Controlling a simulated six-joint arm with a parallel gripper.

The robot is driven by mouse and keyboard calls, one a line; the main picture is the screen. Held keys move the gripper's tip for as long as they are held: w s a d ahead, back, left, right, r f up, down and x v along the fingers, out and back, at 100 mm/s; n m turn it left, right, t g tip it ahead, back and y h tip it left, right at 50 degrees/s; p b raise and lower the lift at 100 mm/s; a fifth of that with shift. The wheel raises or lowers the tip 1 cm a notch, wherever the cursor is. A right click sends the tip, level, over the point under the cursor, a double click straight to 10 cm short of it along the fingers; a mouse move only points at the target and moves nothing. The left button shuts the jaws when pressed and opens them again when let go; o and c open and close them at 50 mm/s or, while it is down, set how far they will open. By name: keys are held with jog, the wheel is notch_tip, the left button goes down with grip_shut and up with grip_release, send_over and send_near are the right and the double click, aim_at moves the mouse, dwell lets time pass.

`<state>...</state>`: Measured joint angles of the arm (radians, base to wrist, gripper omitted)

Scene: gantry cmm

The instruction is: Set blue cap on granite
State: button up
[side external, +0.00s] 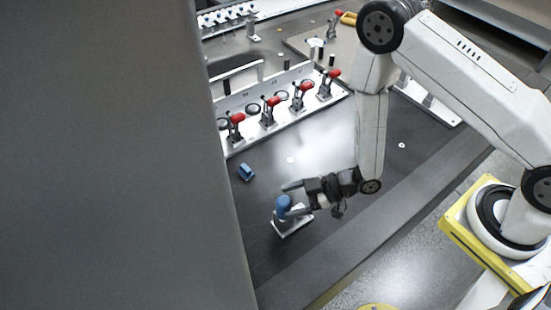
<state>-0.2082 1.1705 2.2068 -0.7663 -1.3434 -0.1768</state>
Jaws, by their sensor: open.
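A rounded blue cap (284,203) sits upright on a small light metal base plate (293,225) near the front of the dark granite surface (330,255). My gripper (291,200) reaches in from the right, low and nearly level, with its fingers at the cap. The jaws are open. One dark finger shows behind the top of the cap; the other is hard to make out, and I cannot tell whether either touches it. A second, smaller blue piece (246,172) lies on the granite farther back to the left.
A white plate with several red-handled clamps (268,110) stands behind. A large grey column (100,150) fills the left of the view and hides the granite's left side. Open granite lies between the blue pieces and the clamp plate.

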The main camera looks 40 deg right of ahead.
jog(key=shift+v, duration=2.9)
jog(key=shift+w+d+f, duration=0.1)
